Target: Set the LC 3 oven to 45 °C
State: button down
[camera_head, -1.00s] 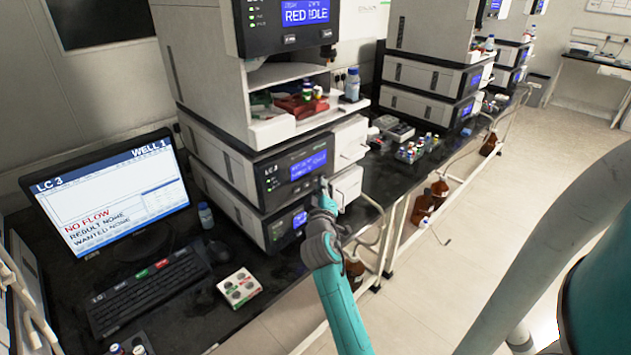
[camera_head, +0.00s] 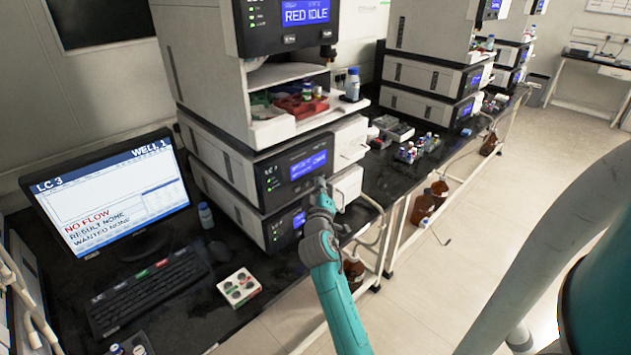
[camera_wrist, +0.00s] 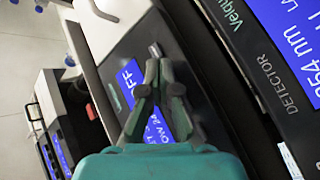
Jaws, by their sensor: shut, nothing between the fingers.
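The LC 3 oven (camera_head: 276,236) is the lowest module in the nearest stack, with a small blue display (camera_head: 299,219) on its dark panel. In the wrist view the oven's blue display (camera_wrist: 130,80) is tilted and partly hidden by my fingers; "OFF" and part of "NOW 24" can be read. A small light-grey knob or button (camera_wrist: 155,50) shows just beyond my fingertips. My gripper (camera_wrist: 158,68) is shut and empty, close in front of the oven panel. In the head view my gripper (camera_head: 321,185) is at the stack's front right. Contact cannot be told.
The detector (camera_wrist: 285,100), with a blue "254 nm" display, sits directly above the oven. A white drawer-like part (camera_head: 347,187) juts out beside my gripper. A monitor (camera_head: 110,195) reading LC 3 and a keyboard (camera_head: 150,290) stand at left. Open floor lies at right.

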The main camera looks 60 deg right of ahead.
dwell(0.5)
jog(key=shift+s+a, duration=0.15)
jog(key=shift+s, duration=0.6)
jog(key=shift+w, duration=0.1)
jog(key=shift+w, duration=0.3)
jog(key=shift+w, duration=0.25)
dwell(1.3)
jog(key=shift+s, duration=0.65)
jog(key=shift+s+a, duration=0.2)
jog(key=shift+s, duration=0.6)
jog(key=shift+s+a, duration=0.2)
jog(key=shift+s, duration=0.65)
jog(key=shift+s+a, duration=0.2)
jog(key=shift+s, duration=0.6)
